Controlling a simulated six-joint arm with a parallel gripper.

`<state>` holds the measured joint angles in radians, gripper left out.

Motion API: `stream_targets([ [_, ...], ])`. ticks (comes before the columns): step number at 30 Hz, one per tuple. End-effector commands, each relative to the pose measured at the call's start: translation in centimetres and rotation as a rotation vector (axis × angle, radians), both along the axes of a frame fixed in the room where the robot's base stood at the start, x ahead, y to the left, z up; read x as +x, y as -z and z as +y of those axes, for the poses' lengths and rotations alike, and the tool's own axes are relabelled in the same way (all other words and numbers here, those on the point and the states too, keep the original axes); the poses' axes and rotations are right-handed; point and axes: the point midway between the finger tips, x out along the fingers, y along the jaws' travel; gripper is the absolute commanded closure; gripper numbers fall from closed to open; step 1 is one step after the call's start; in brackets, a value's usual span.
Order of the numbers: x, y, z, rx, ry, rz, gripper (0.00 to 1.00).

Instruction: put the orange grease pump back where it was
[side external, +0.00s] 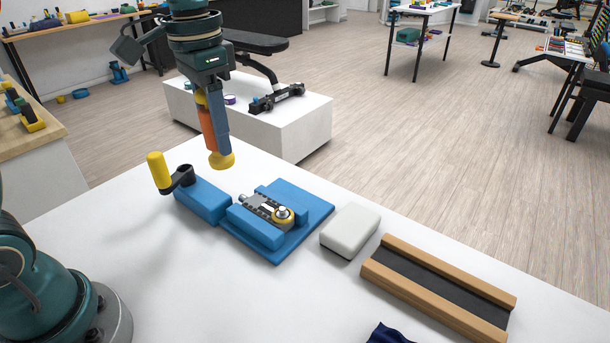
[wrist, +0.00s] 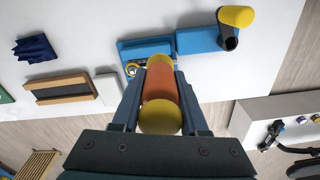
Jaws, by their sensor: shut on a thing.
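My gripper (side external: 217,143) points down above the back part of the white table and is shut on the orange grease pump (side external: 206,126). The pump is an orange cylinder with yellow ends, held upright between the fingers and clear of the table. Its lower yellow end sticks out below the fingertips. In the wrist view the pump (wrist: 159,87) lies between the two fingers of my gripper (wrist: 159,75), which cover its sides. I cannot tell which place on the table it came from.
A pale block (side external: 349,228), a wood-railed dark channel (side external: 430,283) and a navy cloth (side external: 387,334) lie rightward.

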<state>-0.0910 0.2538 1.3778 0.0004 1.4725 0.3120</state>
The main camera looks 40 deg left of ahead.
Motion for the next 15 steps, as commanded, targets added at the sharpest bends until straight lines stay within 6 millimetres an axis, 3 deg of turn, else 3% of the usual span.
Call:
stream_targets([
  [3, -0.6, 1.8, -3.3, 0.003, 0.21, 0.005, 1.0],
  [9, -2.6, 4.0, -7.8, 0.006, 0.476, 0.021, 1.0],
  [15, -4.0, 4.6, -9.9, 0.007, 0.563, 0.038, 1.0],
])
